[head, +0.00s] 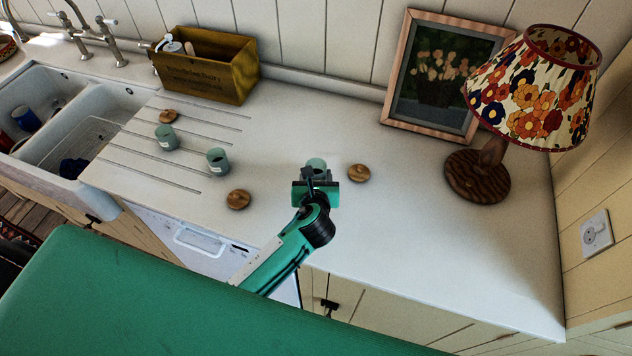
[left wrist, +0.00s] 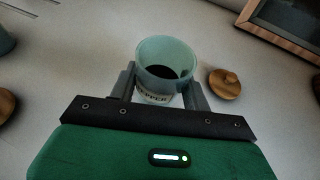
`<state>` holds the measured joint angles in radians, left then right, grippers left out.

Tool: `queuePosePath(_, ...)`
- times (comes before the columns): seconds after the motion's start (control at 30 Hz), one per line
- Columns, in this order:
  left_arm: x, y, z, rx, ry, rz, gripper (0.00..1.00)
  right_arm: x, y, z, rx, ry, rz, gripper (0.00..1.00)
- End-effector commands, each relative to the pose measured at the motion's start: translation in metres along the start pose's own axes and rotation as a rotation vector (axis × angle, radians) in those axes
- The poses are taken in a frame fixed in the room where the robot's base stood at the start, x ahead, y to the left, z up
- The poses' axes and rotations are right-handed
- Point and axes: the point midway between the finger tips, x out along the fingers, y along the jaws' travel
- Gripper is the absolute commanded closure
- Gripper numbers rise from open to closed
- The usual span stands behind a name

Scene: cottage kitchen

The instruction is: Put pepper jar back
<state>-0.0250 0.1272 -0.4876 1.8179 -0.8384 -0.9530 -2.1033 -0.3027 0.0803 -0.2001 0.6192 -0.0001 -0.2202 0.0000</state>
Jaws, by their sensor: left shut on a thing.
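The pepper jar (left wrist: 163,64) is a pale green open jar with dark contents and a label reading PEPPER. In the left wrist view it stands between the two fingers of my left gripper (left wrist: 164,90), which is shut on it. In the head view the jar (head: 316,164) shows just beyond my left gripper (head: 314,177), mostly hidden by it. A round wooden lid (head: 358,173) lies on the counter to its right and also shows in the left wrist view (left wrist: 225,84). My right gripper is not in view.
Two similar jars (head: 218,161) (head: 166,137) and two more wooden lids (head: 238,199) (head: 168,116) are on the counter (head: 420,230) to the left. A yellow wooden box (head: 205,70), a picture frame (head: 392,92) and a lamp (head: 478,175) stand behind. The sink (head: 75,115) is far left.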

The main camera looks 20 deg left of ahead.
Motion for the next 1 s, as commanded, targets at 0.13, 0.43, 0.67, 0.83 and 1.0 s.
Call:
queuePosePath(0.13, 0.008, 0.0, -0.021, 0.001, 0.004, 0.003, 0.77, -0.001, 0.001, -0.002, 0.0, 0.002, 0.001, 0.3)
queuePosePath(0.43, 0.011, 0.0, -0.027, -0.001, 0.001, 0.001, 0.77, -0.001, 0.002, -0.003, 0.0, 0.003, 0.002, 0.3)
queuePosePath(0.67, 0.012, 0.0, -0.029, 0.0, 0.001, 0.001, 0.3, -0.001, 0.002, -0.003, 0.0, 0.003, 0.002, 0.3)
queuePosePath(0.83, 0.012, 0.0, -0.029, 0.0, 0.001, 0.001, 0.3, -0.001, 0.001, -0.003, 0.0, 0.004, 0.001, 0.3)
queuePosePath(1.0, 0.01, 0.0, -0.026, -0.001, 0.001, 0.0, 0.3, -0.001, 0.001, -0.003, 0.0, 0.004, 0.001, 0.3)
